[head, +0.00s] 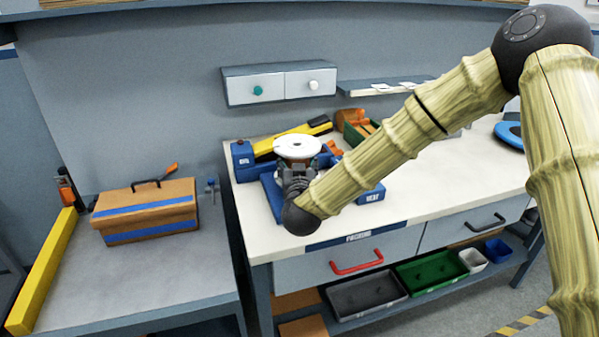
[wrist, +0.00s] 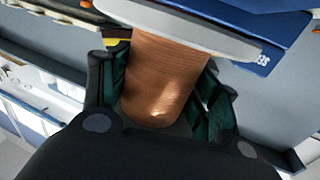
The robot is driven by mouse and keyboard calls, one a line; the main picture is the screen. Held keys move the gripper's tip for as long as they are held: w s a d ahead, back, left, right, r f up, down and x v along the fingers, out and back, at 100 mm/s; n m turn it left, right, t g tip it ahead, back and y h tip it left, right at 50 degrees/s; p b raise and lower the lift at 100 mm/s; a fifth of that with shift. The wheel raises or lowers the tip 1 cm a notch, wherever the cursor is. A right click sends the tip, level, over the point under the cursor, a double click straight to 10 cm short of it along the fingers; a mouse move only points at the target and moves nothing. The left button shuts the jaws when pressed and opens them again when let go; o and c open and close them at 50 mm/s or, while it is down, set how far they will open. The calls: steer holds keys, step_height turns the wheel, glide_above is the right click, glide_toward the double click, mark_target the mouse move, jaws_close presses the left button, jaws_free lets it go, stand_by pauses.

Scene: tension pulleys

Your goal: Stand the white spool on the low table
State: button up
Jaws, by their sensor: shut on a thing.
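The white spool (head: 298,147) shows its white round flange above my gripper (head: 298,172) in the head view, over the back of the white-topped bench. In the wrist view, the spool's copper-coloured winding (wrist: 160,78) sits between the dark green fingers of my gripper (wrist: 165,95), with a white flange (wrist: 185,22) beyond it. My gripper is shut on the spool. The lower end of the spool is hidden in the head view. The low table (head: 165,275) is the grey one at left, lower than the bench.
An orange-brown toolbox (head: 147,211) stands at the back of the low table, with a long yellow bar (head: 42,270) along its left edge. The low table's front and right are clear. The white bench (head: 430,185) holds blue bins, a yellow tool and a blue ring (head: 508,134).

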steer(key=shift+f, duration=1.6)
steer(key=o, duration=1.7)
steer(key=shift+f, duration=0.15)
